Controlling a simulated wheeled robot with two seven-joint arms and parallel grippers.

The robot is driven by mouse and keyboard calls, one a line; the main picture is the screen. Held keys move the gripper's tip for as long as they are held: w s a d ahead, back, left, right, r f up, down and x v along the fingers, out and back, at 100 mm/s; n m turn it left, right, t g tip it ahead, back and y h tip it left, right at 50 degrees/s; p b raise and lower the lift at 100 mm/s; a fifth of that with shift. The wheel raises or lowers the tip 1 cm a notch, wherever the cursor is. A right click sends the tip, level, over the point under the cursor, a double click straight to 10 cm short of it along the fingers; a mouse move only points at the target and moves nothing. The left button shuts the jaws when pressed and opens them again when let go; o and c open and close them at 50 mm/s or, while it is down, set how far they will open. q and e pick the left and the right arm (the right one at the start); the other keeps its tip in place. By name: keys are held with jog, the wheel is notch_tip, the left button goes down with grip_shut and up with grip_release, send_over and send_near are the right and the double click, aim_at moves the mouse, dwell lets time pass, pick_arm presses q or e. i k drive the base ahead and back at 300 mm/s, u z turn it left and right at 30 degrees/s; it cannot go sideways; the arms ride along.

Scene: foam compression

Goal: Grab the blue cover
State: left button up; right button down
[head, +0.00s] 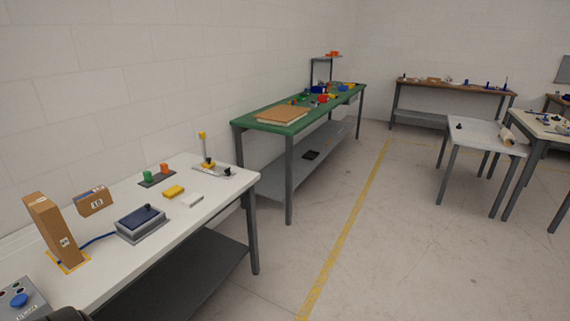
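A dark blue cover (136,217) with a small black knob (147,207) lies flat on top of a grey box-like base (151,231) on the white table (212,218) at the left. A blue cable (98,239) runs from the left side of the base toward the tall cardboard box. Neither of my grippers shows in the head view. A dark rounded part is cut off at the bottom left edge, and I cannot tell what it is.
Around the base are a tall cardboard box (52,230), a smaller brown box (94,201), a yellow block (174,191), a white block (191,201) and a control box (20,300) with a blue button. A green bench (285,128) stands behind.

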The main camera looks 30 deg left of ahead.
aim_at(139, 216)
jog(key=i, duration=2.05)
jog(key=u, duration=0.8)
jog(key=i, duration=1)
jog(key=u, duration=1.8)
jog(key=i, duration=0.8)
jog(key=u, duration=0.55)
